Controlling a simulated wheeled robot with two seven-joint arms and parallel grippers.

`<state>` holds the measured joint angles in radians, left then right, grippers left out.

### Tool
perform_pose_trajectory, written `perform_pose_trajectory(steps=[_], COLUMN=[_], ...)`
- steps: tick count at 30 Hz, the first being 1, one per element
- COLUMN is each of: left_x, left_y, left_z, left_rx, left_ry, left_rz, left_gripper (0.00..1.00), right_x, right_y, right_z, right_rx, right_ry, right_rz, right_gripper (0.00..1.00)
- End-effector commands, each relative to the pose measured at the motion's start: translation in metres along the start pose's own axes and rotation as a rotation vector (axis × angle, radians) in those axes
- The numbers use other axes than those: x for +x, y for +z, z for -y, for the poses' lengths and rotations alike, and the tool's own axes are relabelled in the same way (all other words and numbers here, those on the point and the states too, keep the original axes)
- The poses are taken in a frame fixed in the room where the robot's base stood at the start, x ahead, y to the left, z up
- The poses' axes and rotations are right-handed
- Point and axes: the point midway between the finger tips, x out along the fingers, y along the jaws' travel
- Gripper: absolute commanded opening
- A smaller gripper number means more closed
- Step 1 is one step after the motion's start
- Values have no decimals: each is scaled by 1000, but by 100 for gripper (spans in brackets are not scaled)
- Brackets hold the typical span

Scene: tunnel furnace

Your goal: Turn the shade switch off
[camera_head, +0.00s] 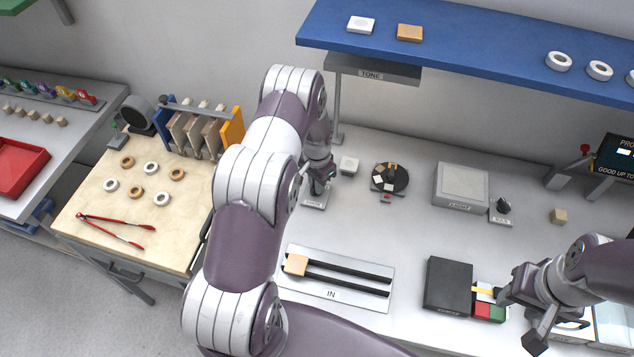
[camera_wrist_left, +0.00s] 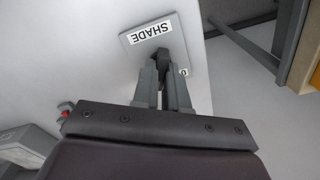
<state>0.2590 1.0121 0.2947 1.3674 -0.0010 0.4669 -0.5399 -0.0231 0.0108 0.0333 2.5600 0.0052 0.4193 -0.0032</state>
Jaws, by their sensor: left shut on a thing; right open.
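The shade switch is a light plate (camera_wrist_left: 138,46) labelled SHADE with a dark lever (camera_wrist_left: 172,56) standing on it. In the head view its plate (camera_head: 313,203) is on the grey bench, partly behind my left arm. My left gripper (camera_head: 320,178) is at the switch, mostly hidden by its own wrist. In the left wrist view my left gripper (camera_wrist_left: 164,78) has its two grey fingers closed on the dark lever. The fingers hide part of the lever, so its setting is hard to tell. My right gripper (camera_head: 500,295) is open at the lower right, near a black box (camera_head: 448,284).
Beside the switch stand a white block (camera_head: 348,165) and a dark round turntable (camera_head: 391,177) with small pieces. The TONE panel (camera_head: 372,69) hangs above, under a blue shelf (camera_head: 470,48). A slotted IN plate (camera_head: 332,295) lies in front. Bench between them is clear.

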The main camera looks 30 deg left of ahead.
Motion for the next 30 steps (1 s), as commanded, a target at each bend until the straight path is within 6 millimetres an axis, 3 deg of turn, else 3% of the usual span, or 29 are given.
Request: perform_pose_trajectory(steps=[11, 30], left_x=[2, 1], left_y=[0, 0], left_z=[0, 1], left_rx=[-168, -753], left_ry=[0, 0], left_rz=[0, 0], left_gripper=[0, 0], right_x=[16, 48], right_y=[2, 6], right_z=[0, 0], right_rx=[0, 0], right_ry=[0, 0], right_rz=[0, 0], right_gripper=[43, 43])
